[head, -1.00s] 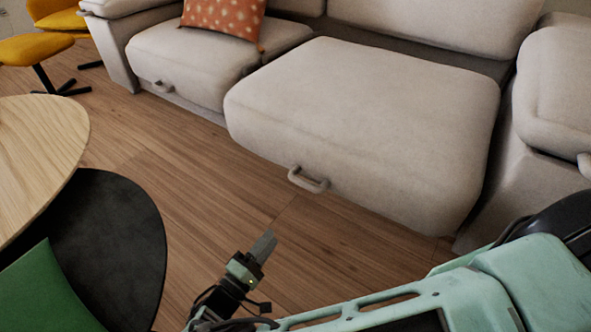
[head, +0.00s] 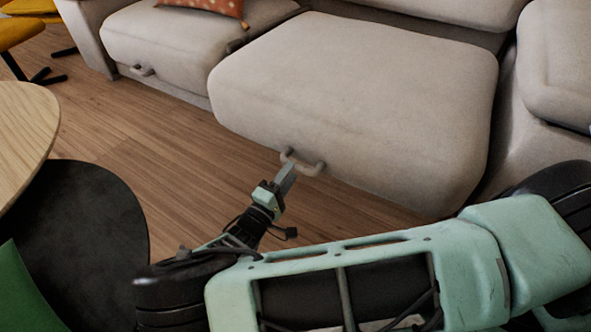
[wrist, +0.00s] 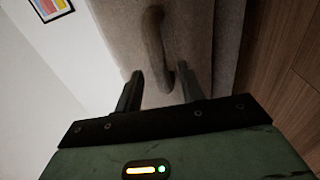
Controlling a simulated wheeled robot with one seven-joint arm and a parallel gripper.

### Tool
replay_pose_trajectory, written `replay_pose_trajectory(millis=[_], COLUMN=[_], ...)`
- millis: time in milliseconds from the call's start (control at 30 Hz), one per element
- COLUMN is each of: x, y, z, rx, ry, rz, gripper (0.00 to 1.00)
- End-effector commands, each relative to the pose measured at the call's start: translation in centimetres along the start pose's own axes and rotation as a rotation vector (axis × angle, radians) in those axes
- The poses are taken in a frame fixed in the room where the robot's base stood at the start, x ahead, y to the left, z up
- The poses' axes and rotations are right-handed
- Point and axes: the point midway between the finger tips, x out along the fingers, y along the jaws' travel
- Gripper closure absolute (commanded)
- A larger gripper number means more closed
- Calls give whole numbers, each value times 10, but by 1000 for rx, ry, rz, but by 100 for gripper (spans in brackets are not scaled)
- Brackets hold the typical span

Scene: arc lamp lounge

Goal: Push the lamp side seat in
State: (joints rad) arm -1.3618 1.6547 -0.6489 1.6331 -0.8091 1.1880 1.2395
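The right-hand sofa seat (head: 360,100), a beige cushion block, stands out farther into the room than the left seat. No lamp shows, so I cannot confirm the lamp side. The seat has a bar handle (head: 305,167) low on its front. My gripper (head: 288,176) is right at the handle's left part in the head view. In the wrist view my gripper (wrist: 160,72) has its two fingers apart, with the handle (wrist: 153,35) running ahead of and between them. I see no clear grip on it; contact is hard to tell.
The left seat (head: 190,40) has its own handle (head: 142,71) and an orange patterned pillow (head: 215,5). A wooden table (head: 22,130) and a dark round top (head: 85,230) stand at left. Yellow seating is at the far left. Wood floor (head: 140,120) before the sofa is clear.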

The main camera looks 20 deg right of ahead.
Motion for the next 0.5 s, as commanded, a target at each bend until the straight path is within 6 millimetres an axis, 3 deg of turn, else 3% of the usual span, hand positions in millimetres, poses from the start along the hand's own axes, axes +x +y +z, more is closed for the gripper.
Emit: replay_pose_trajectory(millis=[200,500], x=[30,40], y=[-2,0], z=[0,0], rx=[0,-1], ry=[-1,0], rz=[0,-1], gripper=[61,61])
